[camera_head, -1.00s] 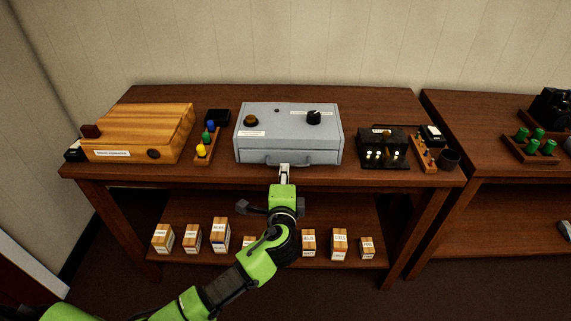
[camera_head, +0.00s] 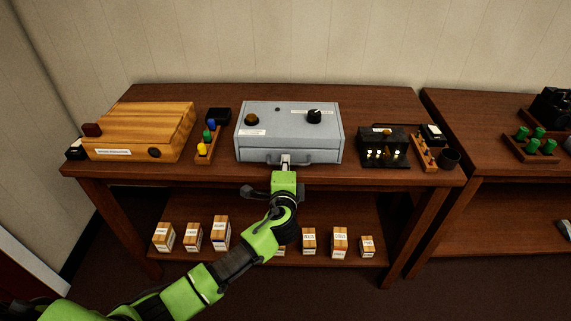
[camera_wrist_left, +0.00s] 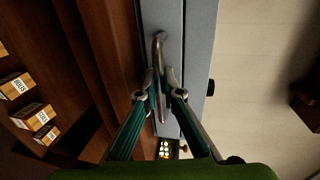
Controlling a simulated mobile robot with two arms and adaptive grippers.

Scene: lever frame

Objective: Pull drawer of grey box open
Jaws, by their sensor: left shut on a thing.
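The grey box (camera_head: 288,131) sits in the middle of the table's front half, with an amber knob on its top left and a black knob on its top right. Its drawer front faces me, with a grey bar handle (camera_head: 309,157) low on it. The drawer looks flush with the box. My left gripper (camera_head: 286,160) is at the handle from the front. In the left wrist view the gripper (camera_wrist_left: 160,82) has its fingers on both sides of the handle (camera_wrist_left: 160,48), shut on it. The right gripper is not in view.
A wooden box (camera_head: 140,132) stands left, beside a rack of coloured pegs (camera_head: 208,143). A black box (camera_head: 382,146) with lights stands right. Small labelled boxes (camera_head: 221,232) stand on the lower shelf, below my arm. A second table (camera_head: 480,150) adjoins on the right.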

